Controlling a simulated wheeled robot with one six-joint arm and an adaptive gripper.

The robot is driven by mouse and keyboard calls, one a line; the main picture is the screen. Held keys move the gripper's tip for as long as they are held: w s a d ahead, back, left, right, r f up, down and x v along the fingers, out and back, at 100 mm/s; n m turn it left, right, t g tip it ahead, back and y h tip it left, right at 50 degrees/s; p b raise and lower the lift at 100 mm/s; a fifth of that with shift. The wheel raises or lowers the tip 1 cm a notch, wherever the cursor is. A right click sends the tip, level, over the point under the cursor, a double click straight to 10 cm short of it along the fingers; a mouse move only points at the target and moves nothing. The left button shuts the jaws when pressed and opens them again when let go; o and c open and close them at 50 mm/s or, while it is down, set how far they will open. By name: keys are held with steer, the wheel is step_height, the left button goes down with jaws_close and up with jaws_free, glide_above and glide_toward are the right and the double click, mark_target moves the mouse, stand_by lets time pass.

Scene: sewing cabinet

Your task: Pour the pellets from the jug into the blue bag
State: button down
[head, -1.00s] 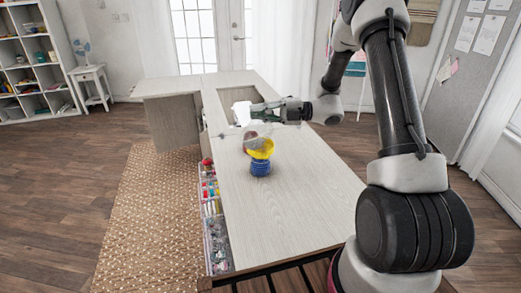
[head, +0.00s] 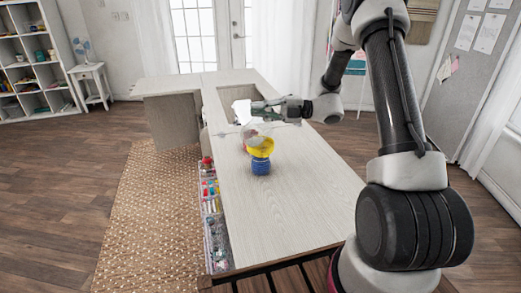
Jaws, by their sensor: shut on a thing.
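The blue bag (head: 260,166) stands upright on the light wood cabinet top, near its left edge. A yellow funnel-like piece (head: 260,147) sits at its mouth. My gripper (head: 261,109) is shut on the clear jug (head: 256,131), above and slightly behind the bag. The jug looks tilted, with its lower part close to the yellow piece. I cannot tell whether they touch. The pellets are too small and blurred to make out, so I cannot tell how many are in the jug or the bag.
A white object (head: 242,112) stands behind the jug, by the recessed opening in the cabinet top. An open drawer or rack of sewing supplies (head: 211,205) runs along the left side. The cabinet top (head: 305,200) in front and to the right is clear.

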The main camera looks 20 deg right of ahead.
mark_target(258, 111)
steer(key=shift+w+d+r+m+t+y+p, duration=0.15)
steer(key=shift+w+d+m+p, duration=0.2)
steer(key=shift+w+m+p, duration=0.2)
steer(key=shift+w+d+f+m+t+y+p, duration=0.15)
steer(key=shift+w+d+m+p, duration=0.15)
steer(key=shift+w+m+p, duration=0.25)
stand_by(1.8)
steer(key=s+a+n, duration=0.1)
steer(key=s+a+n+h, duration=0.1)
steer(key=s+n, duration=0.1)
steer(key=s+a+r+n, duration=0.1)
steer(key=shift+s+h, duration=0.4)
steer(key=shift+s+f+n, duration=0.1)
steer(key=shift+n, duration=0.3)
steer(key=shift+f, duration=0.15)
steer(key=shift+s+a+f+n+h+b, duration=0.2)
steer(key=shift+s+a+n+h+b, duration=0.15)
steer(key=shift+s+n, duration=0.1)
steer(key=s+a+f+n+t+h+b, duration=0.2)
steer(key=s+a+f+n, duration=0.1)
steer(key=s+f+n, duration=0.2)
steer(key=s+a+f+n+t+h+b, duration=0.2)
steer(key=s+f+n, duration=0.4)
steer(key=f, duration=0.3)
steer(key=shift+a+n+h+b, duration=0.5)
steer(key=shift+a+h, duration=0.15)
steer(key=shift+a, duration=0.3)
